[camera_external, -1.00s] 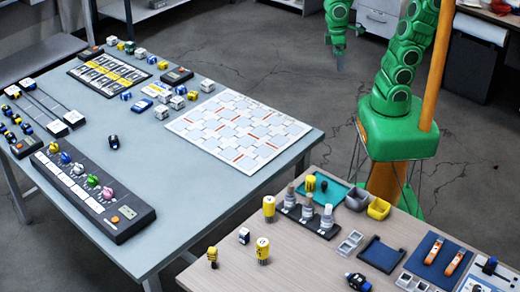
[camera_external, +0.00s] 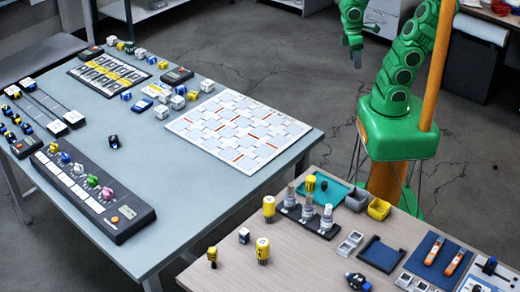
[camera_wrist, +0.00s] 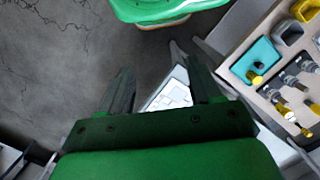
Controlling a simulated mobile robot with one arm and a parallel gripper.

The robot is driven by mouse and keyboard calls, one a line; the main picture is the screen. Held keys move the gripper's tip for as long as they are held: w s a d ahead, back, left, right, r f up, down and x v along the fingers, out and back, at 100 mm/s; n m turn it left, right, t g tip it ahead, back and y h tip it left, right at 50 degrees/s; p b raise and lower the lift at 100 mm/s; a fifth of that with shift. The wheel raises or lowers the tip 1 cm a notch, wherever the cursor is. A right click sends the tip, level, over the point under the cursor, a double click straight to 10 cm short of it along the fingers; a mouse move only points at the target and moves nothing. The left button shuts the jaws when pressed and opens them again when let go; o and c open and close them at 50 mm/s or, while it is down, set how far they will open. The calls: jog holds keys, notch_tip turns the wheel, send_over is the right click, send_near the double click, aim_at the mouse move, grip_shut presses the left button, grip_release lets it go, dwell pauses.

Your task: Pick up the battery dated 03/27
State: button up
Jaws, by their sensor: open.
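I cannot read any 03/27 date in these views, so I cannot tell which thing is the battery. Small yellow-topped cylinders stand on the wooden table, among them one at its front (camera_external: 262,250) and one near its left edge (camera_external: 269,208). Small labelled blocks, such as a white one (camera_external: 161,111), sit on the grey table. My gripper (camera_external: 356,62) hangs over the floor beyond both tables, apart from all these objects. In the wrist view my gripper (camera_wrist: 153,62) has its fingers spread with nothing held between them.
The grey table (camera_external: 190,210) carries a knob panel (camera_external: 95,190) and a patterned white board (camera_external: 238,130). The wooden table (camera_external: 330,262) holds a teal tray (camera_external: 333,190), a yellow bin (camera_external: 379,208) and a blue mat (camera_external: 428,270). Bare floor lies around my gripper.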

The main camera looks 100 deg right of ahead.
jog(key=w+a+f+m+g+y, duration=0.1)
jog(key=w+a+f+m+y, duration=0.15)
jog(key=w+a, duration=1.1)
jog(key=w+a+f+m+g+y, duration=0.1)
jog(key=w+a+f+m+y, duration=0.2)
jog(key=w+a, duration=1.05)
jog(key=w+a+f+m+g+y, duration=0.1)
jog(key=w+a+f+m+y, duration=0.1)
jog(key=w+a+f, duration=0.4)
jog(key=w+a+f+m+y, duration=0.2)
jog(key=w+a+f, duration=0.15)
jog(key=w, duration=0.55)
jog(key=m+g+y, duration=0.1)
jog(key=m+y, duration=0.1)
jog(key=m, duration=0.1)
send_near(247, 237)
jog(key=shift+s+a+r, duration=0.1)
jog(key=shift+s+a, duration=0.45)
jog(key=shift+a, duration=0.1)
jog(key=shift+a+f+y, duration=0.25)
jog(key=shift+a+f, duration=0.15)
jog(key=shift+f, duration=0.2)
jog(key=shift+x, duration=3.85)
jog(key=shift+c, duration=0.2)
